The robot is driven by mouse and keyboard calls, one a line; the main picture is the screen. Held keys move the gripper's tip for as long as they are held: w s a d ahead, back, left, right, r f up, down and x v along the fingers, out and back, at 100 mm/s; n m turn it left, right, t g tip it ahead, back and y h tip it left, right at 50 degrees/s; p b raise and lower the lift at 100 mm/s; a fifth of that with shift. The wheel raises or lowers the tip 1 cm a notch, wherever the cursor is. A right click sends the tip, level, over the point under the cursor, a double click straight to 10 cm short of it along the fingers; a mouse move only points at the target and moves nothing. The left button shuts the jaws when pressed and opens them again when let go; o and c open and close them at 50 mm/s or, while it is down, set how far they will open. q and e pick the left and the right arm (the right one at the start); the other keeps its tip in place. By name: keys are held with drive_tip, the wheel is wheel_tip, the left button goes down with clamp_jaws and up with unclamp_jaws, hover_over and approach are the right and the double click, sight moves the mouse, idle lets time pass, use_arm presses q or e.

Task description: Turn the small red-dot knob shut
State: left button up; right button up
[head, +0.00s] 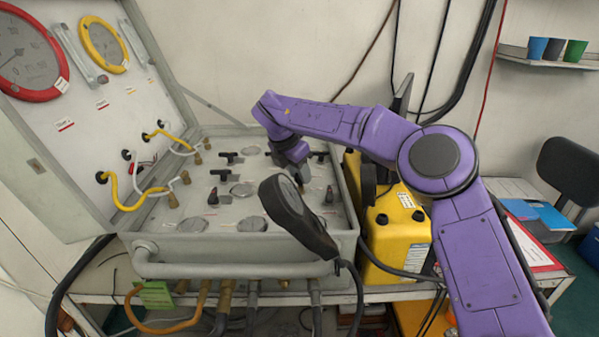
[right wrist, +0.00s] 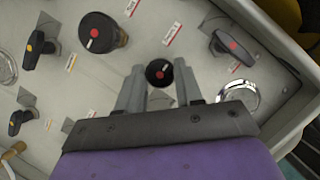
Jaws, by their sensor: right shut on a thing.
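The small red-dot knob (right wrist: 158,71) is a short round black knob with a red dot on top, on the grey valve panel (right wrist: 150,20). In the right wrist view it sits between the two grey fingertips of my right gripper (right wrist: 159,84), which is shut on it. In the head view my right gripper (head: 291,150) reaches down over the panel (head: 205,243) from the right; the knob is hidden there. My left gripper is not in view.
A larger black knob with a red dot (right wrist: 102,33) and a red-dot T-handle (right wrist: 234,47) are nearby. Yellow-dot handles (right wrist: 38,45) lie left. A dark paddle-shaped thing on a cable (head: 298,217) is in front. A yellow case (head: 398,240) stands right of the panel.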

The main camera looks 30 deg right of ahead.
drive_tip(key=o, duration=1)
drive_tip(key=v, duration=1)
drive_tip(key=shift+r, duration=0.25)
drive_tip(key=shift+s+a, duration=0.1)
